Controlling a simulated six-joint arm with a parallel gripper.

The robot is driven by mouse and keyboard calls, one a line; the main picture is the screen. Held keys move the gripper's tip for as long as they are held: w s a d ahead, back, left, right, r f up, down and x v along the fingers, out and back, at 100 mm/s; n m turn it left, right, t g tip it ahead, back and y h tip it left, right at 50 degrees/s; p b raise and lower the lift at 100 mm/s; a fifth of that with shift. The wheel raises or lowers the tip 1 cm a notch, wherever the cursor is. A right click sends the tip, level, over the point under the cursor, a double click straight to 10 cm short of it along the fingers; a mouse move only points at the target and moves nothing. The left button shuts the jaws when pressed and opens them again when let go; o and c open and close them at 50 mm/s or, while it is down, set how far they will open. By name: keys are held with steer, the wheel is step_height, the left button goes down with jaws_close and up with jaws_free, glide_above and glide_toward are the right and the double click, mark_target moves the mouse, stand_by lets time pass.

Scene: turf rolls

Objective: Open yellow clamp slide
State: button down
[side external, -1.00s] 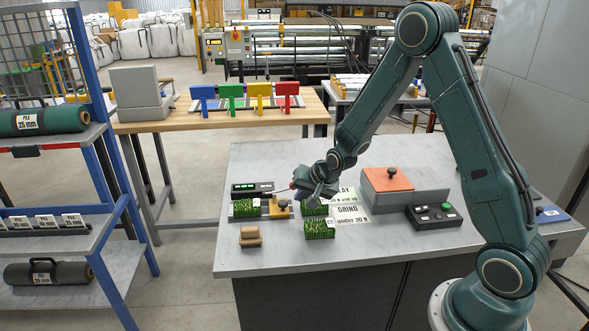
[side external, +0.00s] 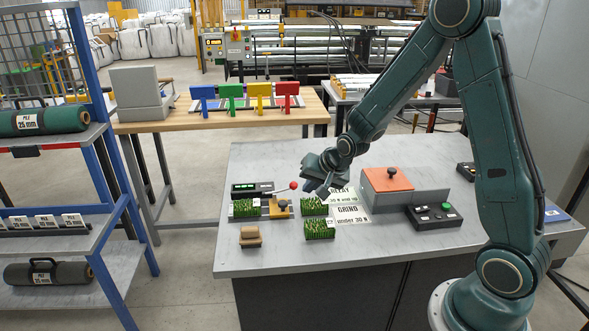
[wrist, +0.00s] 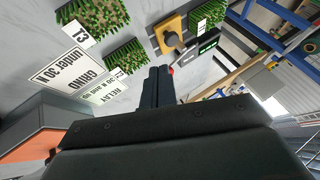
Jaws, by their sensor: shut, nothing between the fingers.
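The yellow clamp slide (side external: 281,208) is a small plate with a dark knob on the grey table, just right of a turf piece (side external: 246,208). It also shows in the wrist view (wrist: 169,35). I cannot tell if the slide touches the turf. A thin lever with a red ball (side external: 293,186) rises behind the slide; in the wrist view my fingers mostly hide the ball. My gripper (side external: 325,193) is shut and empty, above the table to the right of the slide and red ball. Its dark fingers also show in the wrist view (wrist: 159,84).
Two loose turf pieces (side external: 314,206) (side external: 319,229) lie right of the slide, by the white RELAY and GRIND labels (side external: 350,213). A wooden block (side external: 250,236) is in front. A grey box with an orange lid (side external: 388,180) and a button box (side external: 434,217) stand right.

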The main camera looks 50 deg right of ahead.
steer(key=n+g+h, duration=0.3)
steer(key=n+h, duration=0.1)
glide_above(278, 209)
steer(key=a, duration=0.2)
steer(key=a+g+h, duration=0.2)
steer(key=a, duration=0.9)
steer(key=shift+w+m+g, duration=0.25)
steer(key=shift+m+g, duration=0.15)
steer(key=x, duration=0.7)
steer(key=d+x, duration=0.1)
steer(key=x, duration=0.2)
steer(key=shift+s+r, duration=0.15)
steer(key=shift+s, duration=0.1)
steer(key=shift+s+d, duration=0.4)
steer(key=shift+d, duration=0.25)
steer(key=shift+s+d, duration=0.4)
steer(key=shift+d, duration=0.2)
